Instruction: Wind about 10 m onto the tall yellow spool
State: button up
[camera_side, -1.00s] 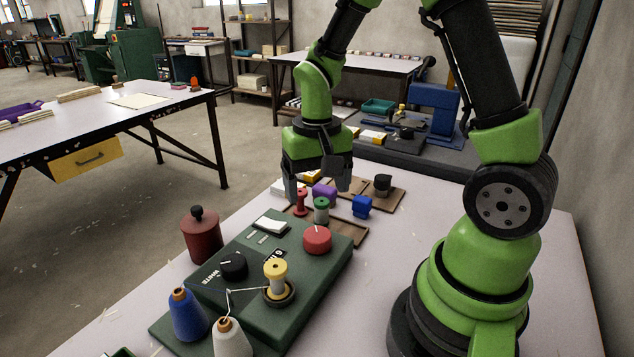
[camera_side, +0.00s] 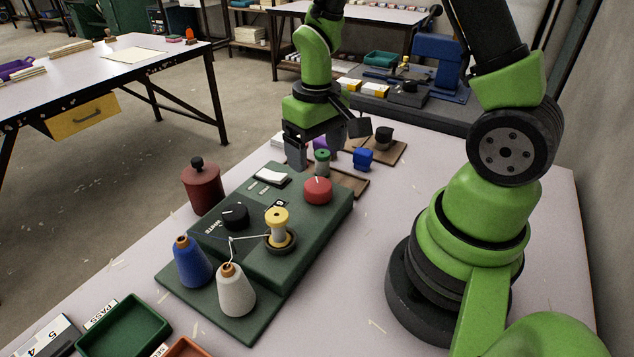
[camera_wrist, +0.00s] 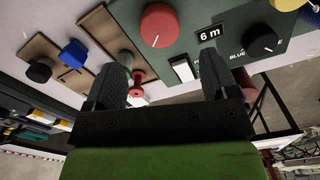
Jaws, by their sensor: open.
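The yellow spool (camera_side: 277,222) stands upright on the green winder (camera_side: 318,222). A white thread runs to it from the white cone (camera_side: 236,292). The black knob (camera_side: 235,215) has its mark toward the "WHITE" label. The red knob (camera_side: 318,190) is at the far end; it also shows in the wrist view (camera_wrist: 160,25). Beside it, the display (camera_wrist: 209,34) reads 6 m, with a white switch (camera_wrist: 182,68) next to it. My gripper (camera_side: 316,152) is open and empty, beyond the red knob, near the green spool (camera_side: 322,163). Its fingers (camera_wrist: 164,70) show apart in the wrist view.
A blue cone (camera_side: 192,262) stands beside the white one. A dark red canister (camera_side: 203,185) is left of the winder. A red spool (camera_wrist: 137,88) and a blue block (camera_side: 362,158) lie beyond it. A green "PASS" tray (camera_side: 125,328) is in front. Table right of the winder is clear.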

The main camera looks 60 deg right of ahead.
aim_at(317, 184)
notch_tip(317, 184, down, 8)
jog(key=shift+r, duration=0.15)
dwell(0.3)
jog(key=c, duration=0.9)
